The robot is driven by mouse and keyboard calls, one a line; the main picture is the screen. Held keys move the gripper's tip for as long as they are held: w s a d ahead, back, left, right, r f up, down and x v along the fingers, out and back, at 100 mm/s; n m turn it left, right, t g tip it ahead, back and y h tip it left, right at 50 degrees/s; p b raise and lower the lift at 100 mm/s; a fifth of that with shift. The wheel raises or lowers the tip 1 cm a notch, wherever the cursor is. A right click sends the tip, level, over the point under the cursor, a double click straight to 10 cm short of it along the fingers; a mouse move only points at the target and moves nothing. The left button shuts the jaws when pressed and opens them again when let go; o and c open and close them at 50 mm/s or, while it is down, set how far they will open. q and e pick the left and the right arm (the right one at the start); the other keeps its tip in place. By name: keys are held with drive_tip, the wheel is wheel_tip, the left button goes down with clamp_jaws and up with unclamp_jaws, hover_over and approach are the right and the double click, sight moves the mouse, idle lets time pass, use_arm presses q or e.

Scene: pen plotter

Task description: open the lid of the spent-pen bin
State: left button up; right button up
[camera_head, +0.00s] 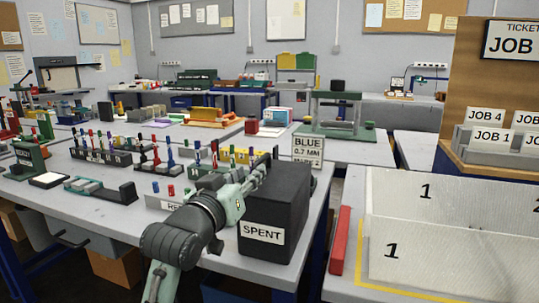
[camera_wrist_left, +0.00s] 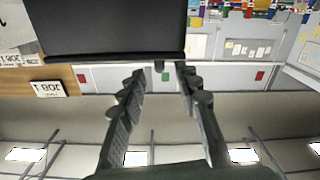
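The spent-pen bin (camera_head: 285,222) is a black box with a white SPENT label, at the front edge of the table. Its lid (camera_head: 290,185) appears down on top. My left arm reaches in beside the bin's left side, and my left gripper (camera_head: 264,166) is near the lid's back left corner, partly hidden. In the upside-down left wrist view, the dark bin (camera_wrist_left: 110,28) fills the upper part. My left gripper (camera_wrist_left: 160,72) is open there, with a fingertip on either side of a small dark tab (camera_wrist_left: 158,66) at the bin's edge. Contact cannot be told. My right gripper is not in view.
A BLUE pen sign (camera_head: 308,150) stands behind the bin. Racks of coloured pens (camera_head: 100,155) cover the table to the left. At the right are a red bar (camera_head: 339,240), a white numbered tray (camera_head: 440,270) and a JOB ticket board (camera_head: 490,80).

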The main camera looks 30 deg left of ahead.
sight(254, 167)
use_arm(q)
drive_tip(key=shift+w+a, duration=0.1)
drive_tip(key=shift+w, duration=0.2)
drive_tip(key=shift+w+r, duration=0.15)
drive_tip(key=shift+w, duration=0.2)
drive_tip(key=x, duration=0.5)
drive_tip(key=shift+p, duration=0.3)
drive_tip(key=shift+w+a, duration=0.1)
drive_tip(key=shift+w, duration=0.5)
drive_tip(key=shift+w+a, duration=0.1)
clamp_jaws()
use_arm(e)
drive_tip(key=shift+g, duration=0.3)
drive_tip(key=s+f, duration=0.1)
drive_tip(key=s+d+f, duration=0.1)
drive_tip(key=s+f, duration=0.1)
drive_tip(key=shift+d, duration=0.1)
